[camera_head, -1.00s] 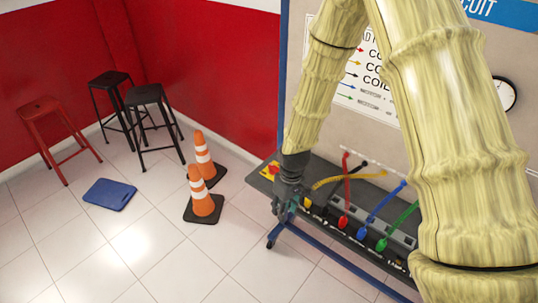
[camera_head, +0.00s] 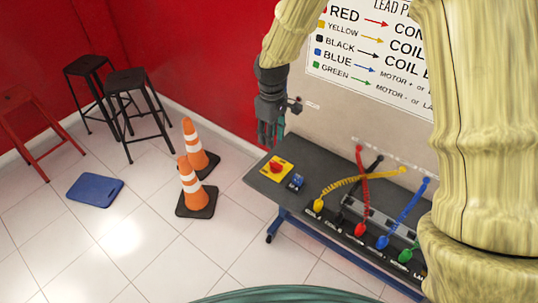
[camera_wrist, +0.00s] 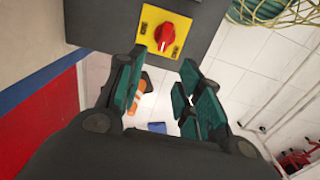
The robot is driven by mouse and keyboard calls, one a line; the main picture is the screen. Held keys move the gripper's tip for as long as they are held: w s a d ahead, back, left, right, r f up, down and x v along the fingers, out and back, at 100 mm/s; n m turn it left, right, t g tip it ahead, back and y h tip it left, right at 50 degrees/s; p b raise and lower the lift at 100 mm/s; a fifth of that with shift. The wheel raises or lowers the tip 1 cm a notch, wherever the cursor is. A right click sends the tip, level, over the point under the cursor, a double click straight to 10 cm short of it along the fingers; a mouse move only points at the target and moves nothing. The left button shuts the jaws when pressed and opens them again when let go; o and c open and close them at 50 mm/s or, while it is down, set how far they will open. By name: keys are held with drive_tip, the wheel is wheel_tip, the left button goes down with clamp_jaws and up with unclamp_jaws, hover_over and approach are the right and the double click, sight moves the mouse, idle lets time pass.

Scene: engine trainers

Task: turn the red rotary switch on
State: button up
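The red rotary switch (camera_head: 277,168) is a red knob on a yellow plate at the left end of the dark bench top. In the wrist view the red knob (camera_wrist: 165,36) sits on its yellow plate (camera_wrist: 150,18) near the top, beyond my fingers. My gripper (camera_head: 268,138) is raised above the bench, up and slightly left of the switch, and apart from it. In the wrist view my gripper (camera_wrist: 160,85) has its green finger pads spread with a gap between them, and nothing is held.
A small blue part (camera_head: 296,182) sits right beside the switch plate. Yellow, red, black, blue and green leads (camera_head: 362,185) rise from the bench to the right. A grey panel with a lead chart (camera_head: 375,50) stands behind. Orange cones (camera_head: 194,190) and stools stand on the floor left.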

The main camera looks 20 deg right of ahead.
sight(271, 160)
drive_tip(key=shift+s+f+p, duration=0.1)
drive_tip(key=shift+f+p, duration=1.7)
drive_tip(key=shift+f, duration=3.35)
clamp_jaws()
